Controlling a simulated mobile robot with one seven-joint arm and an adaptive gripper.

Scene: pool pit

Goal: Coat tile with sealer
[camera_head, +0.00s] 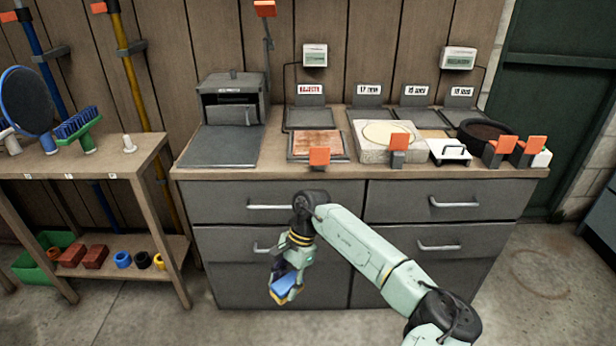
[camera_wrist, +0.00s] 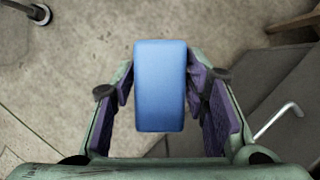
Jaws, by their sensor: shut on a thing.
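My gripper (camera_head: 287,280) is shut on a blue block (camera_wrist: 160,88) with a yellowish underside, sponge-like in look. It holds the block in the air in front of the cabinet drawers, below bench height. In the wrist view the purple finger pads stand on both sides of the block. A reddish, mottled tile (camera_head: 316,142) lies in a tray on the bench, behind an orange tag. A pale square slab (camera_head: 368,148) with a round mark lies right of it. I cannot tell which vessel holds sealer; a dark round pan (camera_head: 487,131) stands at the right.
A white piece with a black handle (camera_head: 449,152) lies near the bench's front edge. Labelled dark plates (camera_head: 368,117) line the back. A grey machine (camera_head: 232,100) stands left. A wooden side table (camera_head: 105,155) holds brushes. Floor (camera_head: 150,320) before the cabinet is clear.

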